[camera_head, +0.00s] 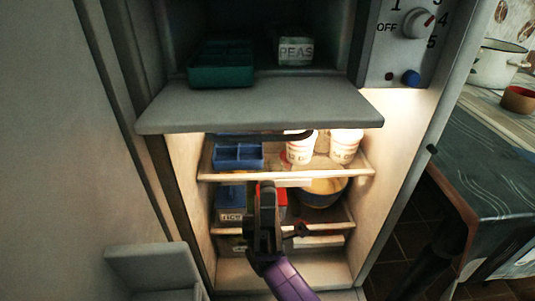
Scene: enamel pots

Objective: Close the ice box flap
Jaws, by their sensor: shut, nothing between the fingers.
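The ice box flap (258,106) is a flat grey panel in the head view. It is folded down, lying about level and sticking out in front of the open ice box compartment (330,25). My gripper (267,188) is black, with a purple wrist behind it. It appears below the flap in the picture, in front of the lit fridge shelves, apart from the flap. Its fingers are shut with nothing visible between them. A dark green tray (222,66) and a white box marked PEAS (295,51) are inside the ice box.
Below are fridge shelves with a blue tray (238,157), white tubs (301,148) and a bowl (322,194). A control panel with a knob (418,23) is at upper right. A table (485,165) with a white pot (497,64) stands at right.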

